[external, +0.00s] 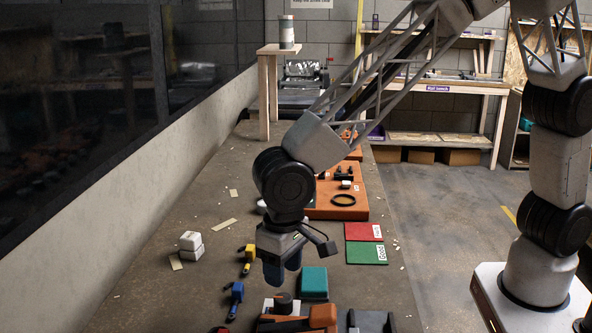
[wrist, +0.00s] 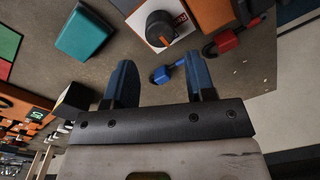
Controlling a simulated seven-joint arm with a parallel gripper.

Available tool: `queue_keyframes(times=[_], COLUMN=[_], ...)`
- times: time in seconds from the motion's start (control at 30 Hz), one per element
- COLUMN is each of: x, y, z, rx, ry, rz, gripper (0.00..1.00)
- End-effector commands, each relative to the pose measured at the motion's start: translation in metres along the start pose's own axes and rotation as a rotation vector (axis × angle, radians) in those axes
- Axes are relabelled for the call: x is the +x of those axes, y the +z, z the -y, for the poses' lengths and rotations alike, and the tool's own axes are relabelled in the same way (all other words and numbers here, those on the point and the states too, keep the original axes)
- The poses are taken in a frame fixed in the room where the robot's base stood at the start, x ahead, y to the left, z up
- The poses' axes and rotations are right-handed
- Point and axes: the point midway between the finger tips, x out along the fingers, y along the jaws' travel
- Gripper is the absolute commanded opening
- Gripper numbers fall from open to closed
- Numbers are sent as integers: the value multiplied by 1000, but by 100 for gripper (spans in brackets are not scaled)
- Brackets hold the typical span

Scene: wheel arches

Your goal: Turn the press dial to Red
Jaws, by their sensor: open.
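A round dark knob with an orange part, which looks like the press dial (wrist: 160,28), sits on a white plate with a red label in the wrist view. In the external view the dark knob (external: 283,302) shows near the bottom, with part of the white plate to its left. The dial's setting is too small to read. My gripper (external: 283,268) hangs above the bench, a little beyond the dial and apart from it. In the wrist view my gripper (wrist: 160,80) has its two blue fingers spread, with nothing held between them.
A teal box (external: 314,282) stands just right of my gripper. Blue (external: 235,298) and yellow (external: 247,258) tools lie to its left. Orange parts (external: 322,317) stand at the front. Red (external: 363,232) and green (external: 367,253) mats lie at right. The left bench has free room.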

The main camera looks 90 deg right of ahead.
Motion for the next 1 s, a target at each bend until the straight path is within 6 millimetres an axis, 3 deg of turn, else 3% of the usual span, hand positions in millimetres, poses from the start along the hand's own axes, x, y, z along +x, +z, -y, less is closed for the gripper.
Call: queue_keyframes(times=[0.27,0.7,1.0], x=[18,66,77], y=[0,0,0], z=[0,0,0], rx=[0,0,0], ry=[2,1,0], rz=[2,1,0], gripper=[50,50,50])
